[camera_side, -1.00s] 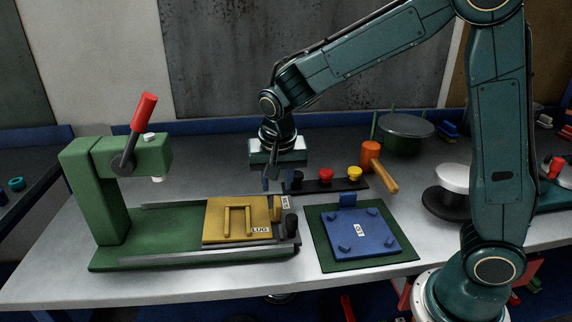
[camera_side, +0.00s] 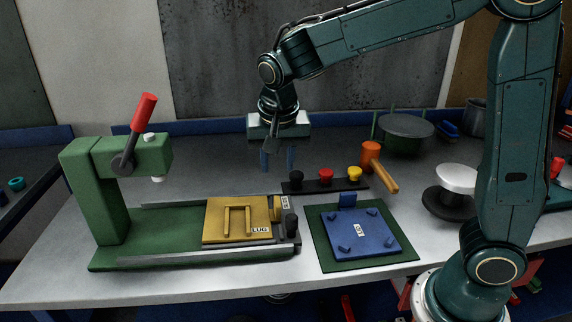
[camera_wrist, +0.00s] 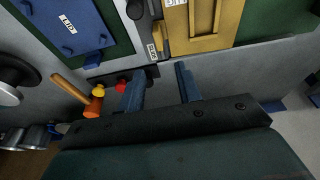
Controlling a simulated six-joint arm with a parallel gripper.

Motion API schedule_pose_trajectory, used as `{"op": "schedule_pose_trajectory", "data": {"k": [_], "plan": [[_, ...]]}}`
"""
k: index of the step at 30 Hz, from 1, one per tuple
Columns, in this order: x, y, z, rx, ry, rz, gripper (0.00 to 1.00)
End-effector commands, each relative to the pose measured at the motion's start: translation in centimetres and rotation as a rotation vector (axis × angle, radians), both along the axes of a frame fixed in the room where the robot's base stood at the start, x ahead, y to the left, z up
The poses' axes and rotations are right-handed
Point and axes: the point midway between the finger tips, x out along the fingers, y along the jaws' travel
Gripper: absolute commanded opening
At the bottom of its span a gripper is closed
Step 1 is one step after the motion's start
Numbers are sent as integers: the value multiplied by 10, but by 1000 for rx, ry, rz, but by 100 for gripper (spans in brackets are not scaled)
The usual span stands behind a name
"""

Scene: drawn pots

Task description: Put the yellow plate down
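The yellow plate (camera_side: 237,221) lies flat on the bed of the green press (camera_side: 110,195), between the rails. It carries raised yellow bars and a label reading "LUG". In the wrist view the yellow plate (camera_wrist: 203,22) is at the top, partly cut off by the frame. My gripper (camera_side: 277,161) hangs in the air above and behind the plate's right end, apart from it. Its two blue fingers are spread with nothing between them, and they also show apart in the wrist view (camera_wrist: 160,85).
A blue plate (camera_side: 358,232) lies on a green mat (camera_side: 330,262) to the right. A rack with black, red and yellow knobs (camera_side: 325,174) and an orange mallet (camera_side: 371,152) are behind it. A black post (camera_side: 290,225) stands at the press bed's right end.

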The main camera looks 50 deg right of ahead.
Motion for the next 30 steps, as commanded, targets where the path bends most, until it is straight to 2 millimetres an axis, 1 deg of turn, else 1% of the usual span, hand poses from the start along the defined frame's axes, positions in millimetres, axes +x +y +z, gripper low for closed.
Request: {"op": "schedule_pose_trajectory", "data": {"k": [5, 8, 11, 14, 17, 21, 26, 30], "plan": [[-1, -1, 1, 1, -1, 3, 34], [-5, -3, 4, 4, -4, 18, 34], [-13, -7, 11, 8, -10, 46, 34], [-26, -12, 19, 14, -21, 93, 34], [-43, -18, 29, 19, -34, 153, 34], [-71, -27, 42, 22, -58, 251, 34], [-104, -34, 51, 16, -88, 367, 34], [-133, -38, 55, 3, -117, 468, 34]]}}
